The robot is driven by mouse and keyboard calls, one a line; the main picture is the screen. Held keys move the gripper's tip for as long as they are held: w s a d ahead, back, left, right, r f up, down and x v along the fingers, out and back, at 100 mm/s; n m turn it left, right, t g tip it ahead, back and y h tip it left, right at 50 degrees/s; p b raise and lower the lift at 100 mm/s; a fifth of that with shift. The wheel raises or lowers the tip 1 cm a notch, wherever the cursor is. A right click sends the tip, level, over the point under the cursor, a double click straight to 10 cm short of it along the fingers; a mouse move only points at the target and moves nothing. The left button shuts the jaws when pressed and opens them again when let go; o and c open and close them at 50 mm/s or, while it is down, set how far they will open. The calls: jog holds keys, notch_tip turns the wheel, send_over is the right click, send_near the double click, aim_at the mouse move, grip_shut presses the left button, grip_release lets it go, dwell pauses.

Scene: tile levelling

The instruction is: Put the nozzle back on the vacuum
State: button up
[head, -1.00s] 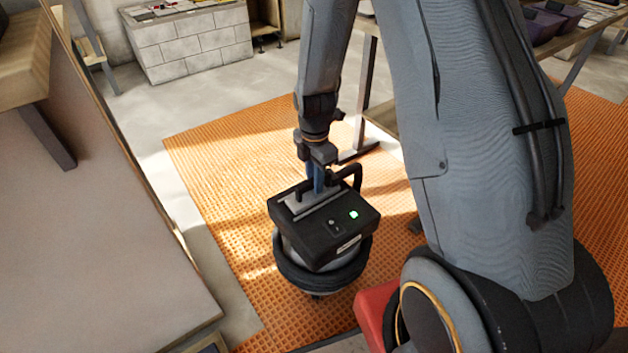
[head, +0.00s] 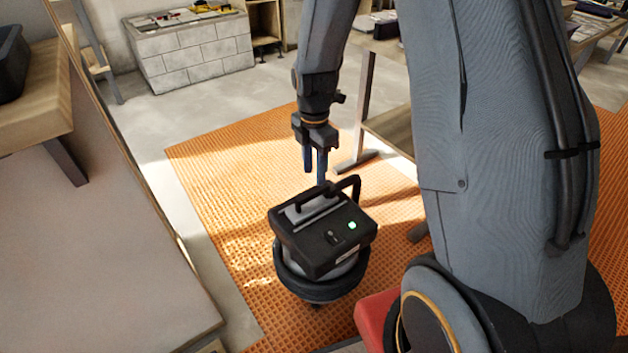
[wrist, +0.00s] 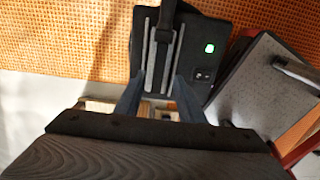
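The vacuum (head: 322,246) stands upright on an orange mat, with a black boxy top, a green light, a black handle and a black ring around its lower body. Its top also shows in the wrist view (wrist: 200,50), with pale grey strips and a black bar between them. My gripper (head: 314,174) is above and just behind the vacuum's top, fingers pointing down. In the wrist view its two fingers (wrist: 158,98) are spread with nothing seen held between them. I cannot pick out the nozzle for certain from the dark parts on the vacuum's top.
The orange mat (head: 225,190) is clear left of the vacuum. A large board-like surface (head: 130,270) fills the left side. A grey block counter (head: 195,55) stands at the back, and a table leg (head: 365,105) stands behind my gripper.

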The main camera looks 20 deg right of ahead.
jog(key=s+a+r+m, duration=0.85)
jog(key=s+r, duration=0.25)
jog(key=r, duration=0.3)
jog(key=s+a+r+m, duration=0.2)
jog(key=s+m, duration=0.2)
jog(key=s, duration=0.2)
jog(key=s+a+r+m, duration=0.2)
jog(key=s+m, duration=0.3)
jog(key=s, duration=0.2)
jog(key=shift+s+a+r+y+p, duration=0.25)
jog(key=shift+s+r+y+p, duration=0.05)
jog(key=d+r+m+p, duration=0.4)
jog(key=d+r+p, duration=0.8)
jog(key=p, duration=1)
notch_tip(320, 180, up, 3)
jog(key=shift+s+d+r, duration=0.2)
jog(key=shift+s+d, duration=0.05)
jog(key=shift+d, duration=0.05)
